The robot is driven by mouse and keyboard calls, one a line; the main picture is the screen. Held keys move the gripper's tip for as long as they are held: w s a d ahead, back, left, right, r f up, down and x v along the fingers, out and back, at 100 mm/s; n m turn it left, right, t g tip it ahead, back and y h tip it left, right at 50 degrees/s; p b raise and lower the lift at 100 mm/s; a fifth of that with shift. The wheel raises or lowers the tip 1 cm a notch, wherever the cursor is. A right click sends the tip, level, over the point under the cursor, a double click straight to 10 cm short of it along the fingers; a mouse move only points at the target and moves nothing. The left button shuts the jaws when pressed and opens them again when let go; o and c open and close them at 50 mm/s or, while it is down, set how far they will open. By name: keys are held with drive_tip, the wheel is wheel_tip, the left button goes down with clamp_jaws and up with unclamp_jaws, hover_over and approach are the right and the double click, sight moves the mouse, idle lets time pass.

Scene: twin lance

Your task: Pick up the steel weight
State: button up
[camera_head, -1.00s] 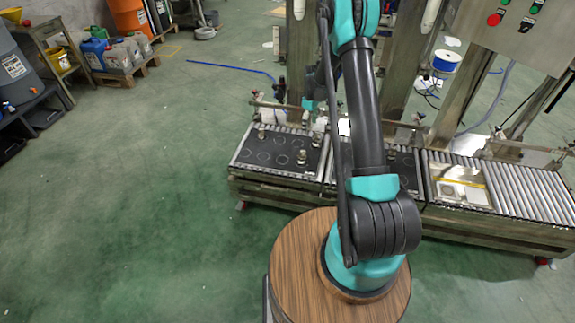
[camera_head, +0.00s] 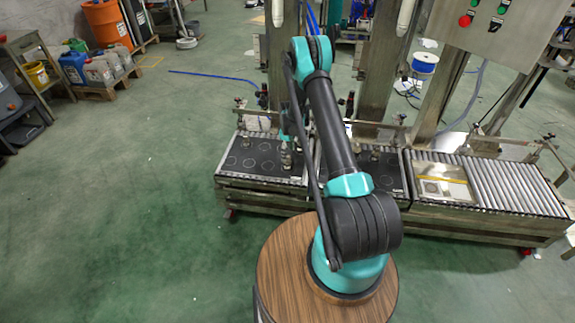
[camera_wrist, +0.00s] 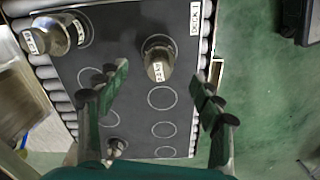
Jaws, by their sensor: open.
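In the wrist view, a metallic knobbed weight (camera_wrist: 158,62) with a white label stands on a black board (camera_wrist: 120,40) with white circles. It lies just beyond the gap between my fingertips, apart from them. A second labelled metallic weight (camera_wrist: 38,40) is at upper left, and a smaller-looking one (camera_wrist: 117,148) is at lower left. The labels are too small to read, so I cannot tell which is the steel one. My gripper (camera_wrist: 161,82) is open and empty above the board. In the head view, a weight (camera_head: 287,155) shows near my arm's end; the fingers are not clear there.
A roller conveyor (camera_head: 515,186) with a clear-covered flat pack (camera_head: 442,182) continues to the right. Steel posts and a control panel (camera_head: 500,30) stand behind. Jugs on a pallet (camera_head: 100,70) and an orange drum (camera_head: 107,22) are far left. The green floor at left is clear.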

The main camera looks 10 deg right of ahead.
sight(288, 156)
drive_tip(key=shift+w+a+f, duration=0.1)
drive_tip(key=shift+f, duration=2.55)
clamp_jaws()
